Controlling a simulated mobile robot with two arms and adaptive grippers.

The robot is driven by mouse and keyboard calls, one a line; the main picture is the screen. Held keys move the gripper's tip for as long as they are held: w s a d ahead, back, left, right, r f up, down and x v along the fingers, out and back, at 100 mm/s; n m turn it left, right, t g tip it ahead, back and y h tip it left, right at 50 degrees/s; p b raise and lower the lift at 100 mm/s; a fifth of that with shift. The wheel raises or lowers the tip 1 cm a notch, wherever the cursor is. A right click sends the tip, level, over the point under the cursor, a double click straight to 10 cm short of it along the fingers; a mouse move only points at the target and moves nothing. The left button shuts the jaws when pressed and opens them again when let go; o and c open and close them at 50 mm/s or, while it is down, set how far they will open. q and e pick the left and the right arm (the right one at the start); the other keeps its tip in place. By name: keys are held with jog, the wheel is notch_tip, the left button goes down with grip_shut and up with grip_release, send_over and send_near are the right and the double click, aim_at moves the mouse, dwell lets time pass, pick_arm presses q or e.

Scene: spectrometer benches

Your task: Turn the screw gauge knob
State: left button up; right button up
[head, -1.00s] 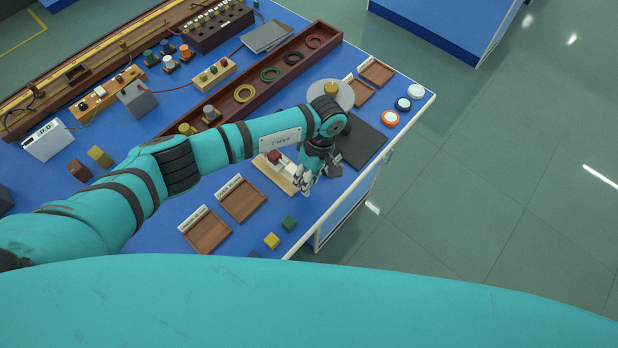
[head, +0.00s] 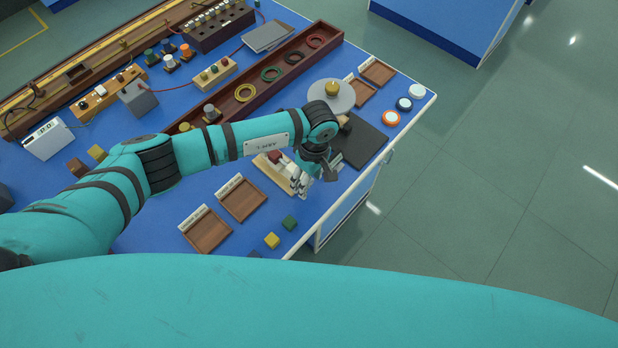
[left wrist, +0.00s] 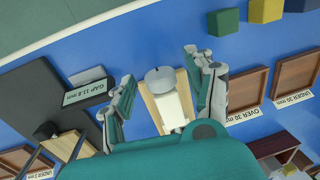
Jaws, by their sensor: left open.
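The screw gauge is a pale wooden board (head: 272,172) with a white block and a dark red part, near the table's front edge in the head view. In the left wrist view its board (left wrist: 150,106) carries a white block (left wrist: 174,108) and a grey round knob (left wrist: 160,79). My left gripper (head: 318,180) is over the front end of the gauge. In the left wrist view the open gripper (left wrist: 162,78) has one finger on each side of the knob, with visible gaps. The gauge's rear is hidden by my gripper there. My right gripper is not in view.
A label reading "GAP 11.8 mm" (left wrist: 86,91) stands beside the gauge. A dark mat (head: 362,143) and grey disc (head: 345,92) lie behind my gripper. Wooden trays (head: 241,206) and small yellow (head: 272,241) and green (head: 290,222) cubes lie to the left and front.

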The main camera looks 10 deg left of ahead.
pick_arm(q)
notch_tip(320, 180, up, 12)
jog(key=w, duration=0.1)
jog(key=shift+d, duration=0.45)
jog(key=shift+f, duration=0.1)
